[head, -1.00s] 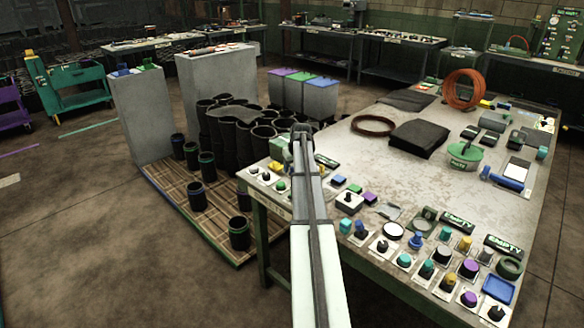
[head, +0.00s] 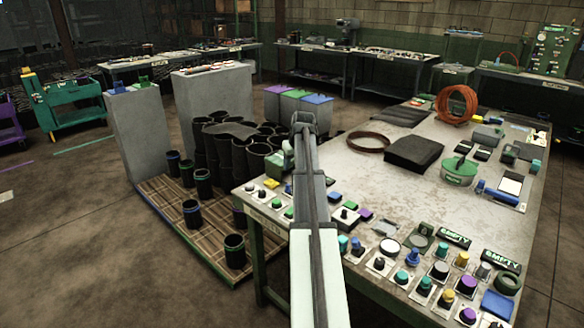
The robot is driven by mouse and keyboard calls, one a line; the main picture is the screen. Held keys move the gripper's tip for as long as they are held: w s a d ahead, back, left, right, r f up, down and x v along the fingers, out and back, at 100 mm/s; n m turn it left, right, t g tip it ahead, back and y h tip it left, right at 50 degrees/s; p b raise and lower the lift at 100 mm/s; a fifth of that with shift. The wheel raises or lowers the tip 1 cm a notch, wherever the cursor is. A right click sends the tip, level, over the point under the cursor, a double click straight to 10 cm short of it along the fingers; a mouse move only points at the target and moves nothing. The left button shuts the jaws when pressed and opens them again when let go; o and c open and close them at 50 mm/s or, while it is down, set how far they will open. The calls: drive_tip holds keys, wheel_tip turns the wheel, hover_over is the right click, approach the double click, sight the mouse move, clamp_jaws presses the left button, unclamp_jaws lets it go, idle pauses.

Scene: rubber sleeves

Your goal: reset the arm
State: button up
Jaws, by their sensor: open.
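My arm reaches up from the bottom middle of the head view. My gripper (head: 303,122) is at its far end, small and dark, seen from behind. It is raised in front of the near left corner of the workbench (head: 345,175). Its fingertips are too small to make out, and I see nothing held in it. The arm hides part of the bench edge and some of the black rubber sleeves (head: 240,158) behind it.
Loose black sleeves (head: 235,250) stand on a wooden pallet (head: 180,220) at left, beside grey blocks (head: 137,135). Knobs, switches and a blue tray (head: 497,304) crowd the bench's near edge. A black folded sheet (head: 413,152) lies farther back.

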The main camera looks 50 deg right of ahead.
idle(0.6)
drive_tip(key=w+a+f+n+g+y, duration=0.1)
drive_tip(key=a+f, duration=0.5)
drive_tip(key=a, duration=0.3)
drive_tip(key=w+a+f, duration=0.2)
drive_tip(key=a+f, duration=0.4)
drive_tip(key=a, duration=0.3)
drive_tip(key=w+a+f+n+g+y, duration=0.1)
drive_tip(key=a+f, duration=0.5)
drive_tip(key=a, duration=0.3)
drive_tip(key=s+a+f+n+g, duration=0.1)
drive_tip(key=s+a+f, duration=0.45)
drive_tip(key=a, duration=0.45)
drive_tip(key=s+a+f+n, duration=0.1)
drive_tip(key=s+a+f, duration=0.45)
drive_tip(key=a, duration=0.55)
drive_tip(key=s+a+f+g, duration=0.1)
drive_tip(key=s+a+f, duration=0.4)
drive_tip(key=a, duration=0.5)
drive_tip(key=s+f+g, duration=0.3)
drive_tip(key=s+f, duration=0.7)
drive_tip(key=s, duration=0.4)
drive_tip(key=s+f+g, duration=0.4)
drive_tip(key=s+f, duration=0.7)
drive_tip(key=s, duration=0.3)
drive_tip(key=shift+s, duration=0.3)
